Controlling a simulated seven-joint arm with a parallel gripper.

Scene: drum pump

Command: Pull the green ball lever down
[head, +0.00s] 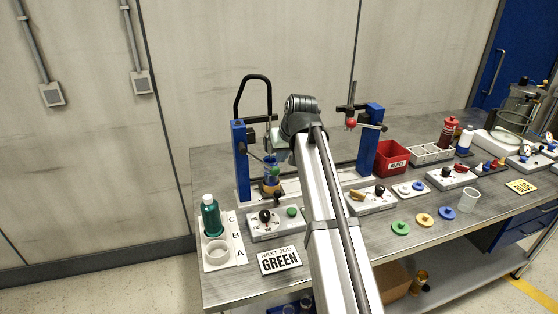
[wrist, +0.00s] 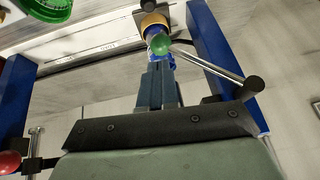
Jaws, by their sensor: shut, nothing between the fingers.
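The green ball (wrist: 159,44) sits at the end of a thin metal lever rod (wrist: 212,69) in the wrist view. The rod slants to a black end cap by a blue post (wrist: 215,60). My gripper (wrist: 160,68) is shut and empty, its fingertips pointing at the ball and just short of it in the picture; I cannot tell if they touch.
A red ball lever (head: 350,122) is by the right blue post (head: 368,145). A control box (head: 275,224) with a black knob and green button stands in front, next to a "NEXT JOB GREEN" sign (head: 279,260). A green bottle (head: 211,217) stands at left.

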